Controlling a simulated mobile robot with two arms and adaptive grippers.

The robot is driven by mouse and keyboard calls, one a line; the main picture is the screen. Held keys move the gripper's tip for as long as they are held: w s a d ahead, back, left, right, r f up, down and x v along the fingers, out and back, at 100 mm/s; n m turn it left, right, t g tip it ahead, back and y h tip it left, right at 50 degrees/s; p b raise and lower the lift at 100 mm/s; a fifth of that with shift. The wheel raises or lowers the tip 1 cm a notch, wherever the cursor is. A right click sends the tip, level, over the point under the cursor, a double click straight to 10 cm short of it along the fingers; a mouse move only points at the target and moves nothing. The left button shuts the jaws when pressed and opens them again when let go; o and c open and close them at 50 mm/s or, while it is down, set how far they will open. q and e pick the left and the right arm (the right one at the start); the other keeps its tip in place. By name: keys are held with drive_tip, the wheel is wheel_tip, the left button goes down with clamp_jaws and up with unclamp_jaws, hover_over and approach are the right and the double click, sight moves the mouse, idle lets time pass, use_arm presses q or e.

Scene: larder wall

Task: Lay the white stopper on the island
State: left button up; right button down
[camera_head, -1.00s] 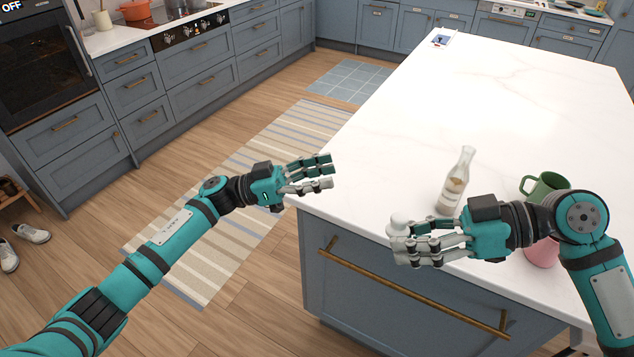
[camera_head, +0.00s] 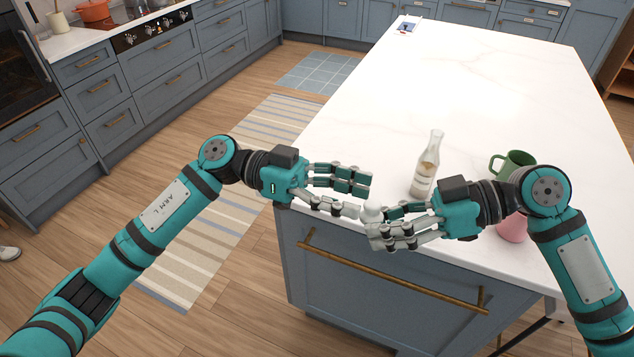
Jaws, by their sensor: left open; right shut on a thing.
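The white stopper (camera_head: 372,211) shows as a pale round knob at the fingertips of my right gripper (camera_head: 376,226). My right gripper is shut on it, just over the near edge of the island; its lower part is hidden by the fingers. My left gripper (camera_head: 362,196) is open, with its fingertips close to the stopper from the left; I cannot tell if they touch it. The island (camera_head: 440,90) has a white marbled top and a blue-grey front.
A clear bottle with a pale label (camera_head: 424,172) stands on the island behind my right gripper. A green mug (camera_head: 516,160) and a pink cup (camera_head: 512,228), partly hidden by my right arm, stand to its right. The middle and far top are clear, apart from a small card (camera_head: 406,27) at the far left corner.

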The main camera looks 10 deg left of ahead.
use_arm(q)
drive_tip(key=shift+x, duration=1.25)
drive_tip(key=shift+c, duration=0.4)
drive_tip(key=c, duration=0.9)
clamp_jaws()
use_arm(e)
drive_tip(key=c, duration=1)
unclamp_jaws()
drive_tip(key=shift+c, duration=0.2)
